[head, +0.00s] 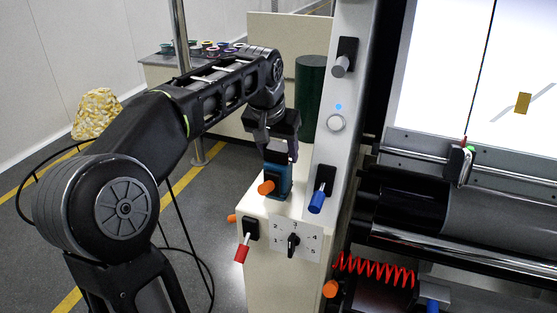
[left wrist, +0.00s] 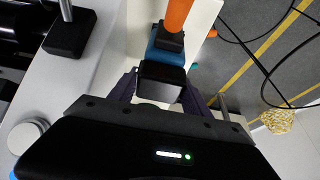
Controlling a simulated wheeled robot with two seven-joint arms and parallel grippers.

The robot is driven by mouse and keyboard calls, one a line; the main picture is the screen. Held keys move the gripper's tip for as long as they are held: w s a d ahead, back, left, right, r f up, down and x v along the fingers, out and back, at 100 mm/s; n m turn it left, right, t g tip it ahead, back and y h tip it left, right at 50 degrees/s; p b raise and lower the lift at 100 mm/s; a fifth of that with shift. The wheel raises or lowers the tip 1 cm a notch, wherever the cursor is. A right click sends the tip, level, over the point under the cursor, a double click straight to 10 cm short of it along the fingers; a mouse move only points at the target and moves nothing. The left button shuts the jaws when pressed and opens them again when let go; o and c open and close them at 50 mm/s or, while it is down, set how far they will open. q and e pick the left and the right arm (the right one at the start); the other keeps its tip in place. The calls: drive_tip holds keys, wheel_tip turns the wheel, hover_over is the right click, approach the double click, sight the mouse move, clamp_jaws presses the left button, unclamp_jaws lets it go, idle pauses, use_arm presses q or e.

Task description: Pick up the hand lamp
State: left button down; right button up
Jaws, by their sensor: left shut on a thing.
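The hand lamp appears to be the blue body with an orange part (head: 281,181) at the top of the cream cabinet. My left gripper (head: 282,157) comes down on it from above and is shut on its upper part. In the left wrist view the lamp's black block (left wrist: 162,78) is between the two fingers of the gripper (left wrist: 163,92), with blue and orange parts beyond it. I cannot tell whether the lamp's base touches the cabinet top. My right gripper is not in view.
The cream cabinet (head: 258,268) carries a red-handled lever (head: 241,252) and a numbered dial (head: 293,240). A grey post (head: 325,163) with a blue-handled lever (head: 318,198) stands close on the right. A green cylinder (head: 311,95) is behind. Black cables hang at the left.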

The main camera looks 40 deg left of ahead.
use_arm(q)
wheel_tip(320, 180, up, 10)
drive_tip(key=shift+p, duration=0.9)
